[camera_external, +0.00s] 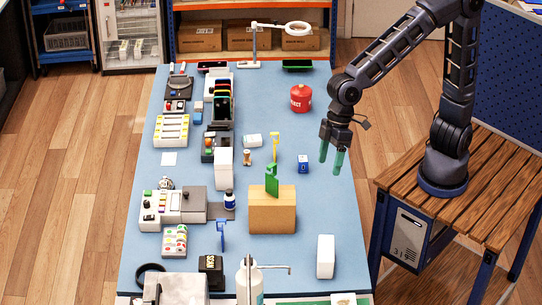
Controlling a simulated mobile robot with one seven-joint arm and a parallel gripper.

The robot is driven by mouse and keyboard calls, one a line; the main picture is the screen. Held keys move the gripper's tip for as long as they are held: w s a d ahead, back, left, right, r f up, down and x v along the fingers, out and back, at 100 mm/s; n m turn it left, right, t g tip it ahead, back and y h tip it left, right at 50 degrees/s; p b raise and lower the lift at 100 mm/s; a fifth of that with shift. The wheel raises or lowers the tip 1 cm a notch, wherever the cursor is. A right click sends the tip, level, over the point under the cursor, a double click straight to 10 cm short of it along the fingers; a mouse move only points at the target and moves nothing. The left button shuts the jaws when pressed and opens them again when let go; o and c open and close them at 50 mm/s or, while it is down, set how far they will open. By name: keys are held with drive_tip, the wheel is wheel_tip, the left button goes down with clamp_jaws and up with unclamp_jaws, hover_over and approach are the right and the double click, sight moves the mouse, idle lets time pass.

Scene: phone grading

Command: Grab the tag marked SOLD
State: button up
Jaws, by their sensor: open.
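No lettering that I can surely read as SOLD shows at this size. A black block (211,270) near the front left of the blue table has yellow lettering too small to read with certainty. A green upright tag-like piece (272,183) stands at the cardboard box, a yellow one (275,147) stands farther back, and a blue one (222,235) stands left of the box; I cannot read any marking on them. My gripper (331,162) is open and empty, its teal fingers pointing down near the table's right edge, apart from all of these.
The blue table (335,215) is bare along much of its right side.

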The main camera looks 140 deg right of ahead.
drive_tip(key=w+d+f+m+h, duration=0.2)
drive_tip(key=w+d+f, duration=0.7)
drive_tip(key=w+d, duration=0.15)
drive_tip(key=m+g+h, duration=0.1)
drive_tip(key=m+h, duration=0.1)
approach(222, 229)
drive_tip(key=shift+x, duration=5.05)
drive_tip(key=shift+d, duration=0.1)
drive_tip(key=c, duration=1)
drive_tip(key=shift+r, duration=0.1)
drive_tip(key=shift+c, duration=0.2)
